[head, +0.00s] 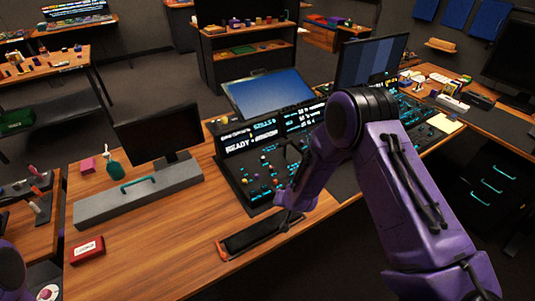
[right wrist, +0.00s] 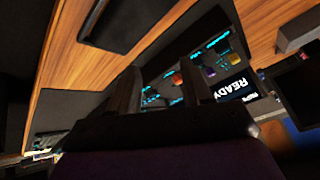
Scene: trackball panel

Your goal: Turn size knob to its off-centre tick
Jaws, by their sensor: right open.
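The dark control panel (head: 246,188) sits on the wooden desk, with several small coloured knobs and buttons and lit screens reading READY and SKILLS. I cannot tell which knob is the size knob; its label and tick are too small to read. In the right wrist view an orange knob (right wrist: 177,79) and a purple knob (right wrist: 208,71) stand on the panel beyond my fingers. My right gripper (right wrist: 160,88) is open, its two dark fingers apart with nothing seen held. In the head view my purple right arm hides part of the panel. My left gripper is out of view.
A dark tray (head: 262,235) lies at the desk's front edge. A grey console with a dark monitor (head: 158,132), a green bottle (head: 113,168) and a red box (head: 87,251) stand to the left. A blue screen (head: 270,93) is behind the panel. Bare wood lies left of the panel.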

